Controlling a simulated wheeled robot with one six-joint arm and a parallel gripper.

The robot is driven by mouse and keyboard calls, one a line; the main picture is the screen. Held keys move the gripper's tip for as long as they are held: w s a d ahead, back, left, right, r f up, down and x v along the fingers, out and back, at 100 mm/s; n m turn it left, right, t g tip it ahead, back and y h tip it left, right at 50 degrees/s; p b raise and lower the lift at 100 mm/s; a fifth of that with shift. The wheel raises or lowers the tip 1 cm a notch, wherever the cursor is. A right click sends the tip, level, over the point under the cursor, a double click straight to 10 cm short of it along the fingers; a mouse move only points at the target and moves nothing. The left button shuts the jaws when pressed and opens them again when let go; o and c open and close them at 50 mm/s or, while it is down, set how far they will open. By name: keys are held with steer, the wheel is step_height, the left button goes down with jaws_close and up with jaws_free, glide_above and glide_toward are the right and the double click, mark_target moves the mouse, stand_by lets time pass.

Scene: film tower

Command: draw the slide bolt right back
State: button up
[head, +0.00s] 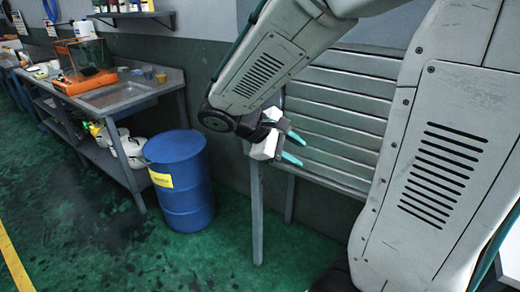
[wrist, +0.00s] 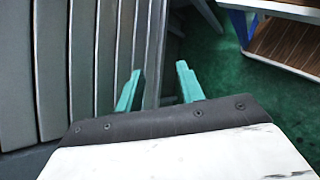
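I cannot make out a slide bolt in either view. My gripper (head: 301,149) is in front of a grey slatted panel (head: 345,120) in the head view. Its two teal fingers are apart, with nothing seen held between them. In the wrist view my gripper (wrist: 159,88) also shows open. The slatted panel (wrist: 85,60) fills the left of that view. A grey upright edge lies in line with the gap between the fingers; I cannot tell how far beyond them it is.
A blue barrel (head: 182,190) stands on the green floor left of my gripper. A workbench (head: 150,86) with an orange machine (head: 84,80) runs along the wall. A blue-edged wooden unit (wrist: 285,40) shows in the wrist view. Floor at the lower left is clear.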

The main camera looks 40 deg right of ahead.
steer(key=w+f+n+t+h, duration=0.45)
steer(key=w+f+n, duration=0.3)
steer(key=w, duration=0.35)
steer(key=w+f+n+t+h, duration=0.3)
steer(key=w+f+n+t, duration=0.2)
steer(key=w+f+n, duration=0.45)
steer(key=w+d+m, duration=0.1)
steer(key=d, duration=0.1)
steer(key=w+d+r+m, duration=0.1)
steer(key=d, duration=0.1)
steer(key=w+d, duration=0.1)
steer(key=d, duration=0.2)
steer(key=shift+w+d+r+m, duration=0.1)
steer(key=shift+w+r+m, duration=0.2)
steer(key=shift+r+m, duration=0.1)
jaws_close()
